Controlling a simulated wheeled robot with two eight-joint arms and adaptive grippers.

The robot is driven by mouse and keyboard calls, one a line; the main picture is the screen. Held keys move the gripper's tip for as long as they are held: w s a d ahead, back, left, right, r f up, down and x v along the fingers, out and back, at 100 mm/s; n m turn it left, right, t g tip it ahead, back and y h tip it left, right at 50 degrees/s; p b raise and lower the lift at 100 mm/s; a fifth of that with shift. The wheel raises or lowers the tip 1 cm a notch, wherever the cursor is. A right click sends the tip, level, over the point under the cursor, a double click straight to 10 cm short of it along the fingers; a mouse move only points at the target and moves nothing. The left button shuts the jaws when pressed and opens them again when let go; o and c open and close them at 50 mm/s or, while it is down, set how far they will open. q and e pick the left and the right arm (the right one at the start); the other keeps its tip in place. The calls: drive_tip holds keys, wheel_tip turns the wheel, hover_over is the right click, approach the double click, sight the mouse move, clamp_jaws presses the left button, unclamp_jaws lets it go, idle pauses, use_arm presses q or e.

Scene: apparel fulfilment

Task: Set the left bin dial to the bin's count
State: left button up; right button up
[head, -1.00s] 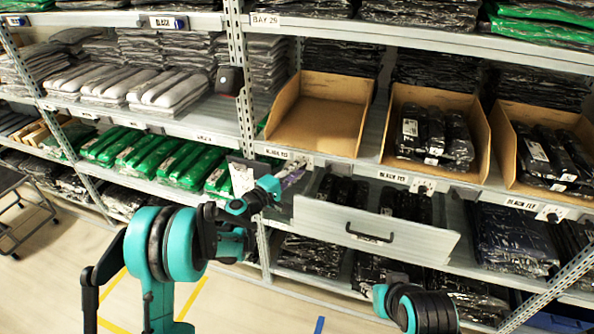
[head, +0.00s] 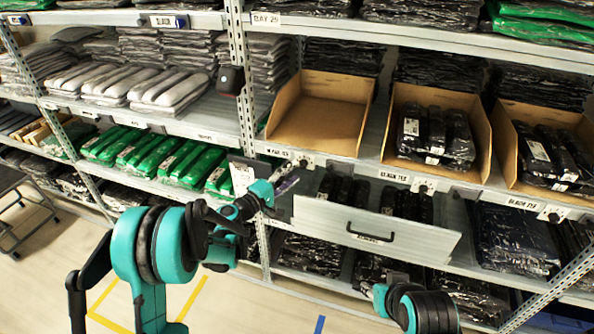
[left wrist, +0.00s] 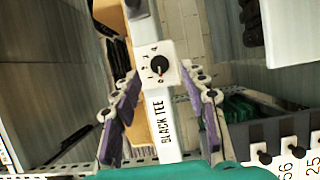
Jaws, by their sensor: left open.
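The left bin (head: 318,118) is a cardboard bin on the middle shelf in the head view, and its visible floor is bare. Its dial (head: 306,160) is a white plate with a black knob on the shelf edge below it. In the left wrist view the dial (left wrist: 159,68) sits beside the BLACK TEE label (left wrist: 163,122); its marks are too small to read. My left gripper (head: 287,184) is open and empty just below and left of the dial. In the left wrist view its purple-padded fingers (left wrist: 163,78) stand on either side of the dial, apart from the knob.
The middle bin (head: 391,108) and right bin (head: 499,138) hold black packages, each with its own dial (head: 424,186) (head: 552,214). A grey drawer front (head: 378,231) with a black handle juts out below. A shelf upright (head: 240,105) stands left of the left bin.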

use_arm(q)
drive_tip(key=v, duration=0.8)
drive_tip(key=shift+s+a, duration=0.3)
drive_tip(key=s+d+r+m+g+y, duration=0.15)
drive_tip(key=s+m+g+y, duration=0.3)
drive_tip(key=s, duration=0.75)
drive_tip(key=s+a+f+m+g+y, duration=0.1)
drive_tip(key=s+a+m+y, duration=0.1)
drive_tip(key=s+a, duration=0.3)
drive_tip(key=s+a+f+m+g+y, duration=0.1)
drive_tip(key=s+a+m+y, duration=0.2)
drive_tip(key=s, duration=1)
drive_tip(key=a+y, duration=0.2)
drive_tip(key=shift+s+a+f, duration=0.2)
drive_tip(key=shift+a+f, duration=0.05)
drive_tip(key=shift+a, duration=0.05)
use_arm(e)
drive_tip(key=shift+c, duration=0.2)
